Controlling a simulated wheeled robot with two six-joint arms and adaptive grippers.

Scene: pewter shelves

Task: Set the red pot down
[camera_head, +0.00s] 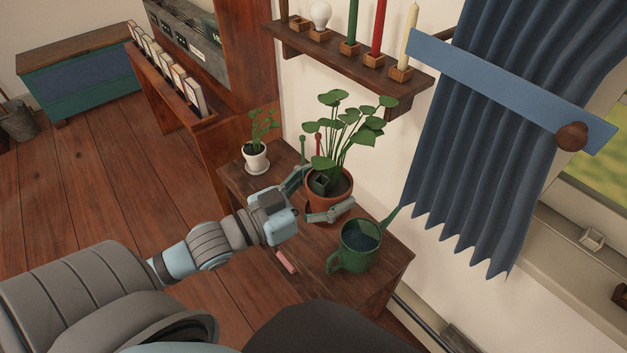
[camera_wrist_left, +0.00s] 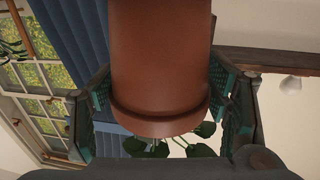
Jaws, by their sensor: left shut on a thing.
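The red-brown pot (camera_head: 342,189) holds a leafy green plant (camera_head: 345,125) and is at the wooden side table. My left gripper (camera_head: 322,192) is around the pot, one finger on each side. In the left wrist view the pot (camera_wrist_left: 160,60) fills the middle, its rim low in the picture, and the green finger pads of my left gripper (camera_wrist_left: 160,95) press on both its sides. The pot looks about upright. Its underside is hidden in the head view, so I cannot tell whether it touches the table. My right gripper is not in view.
On the side table (camera_head: 370,282), a green watering can (camera_head: 352,256) stands close in front of the pot and a small white-potted plant (camera_head: 256,158) stands behind left. A wall shelf (camera_head: 340,50) with candles is above. A blue curtain (camera_head: 470,150) hangs right.

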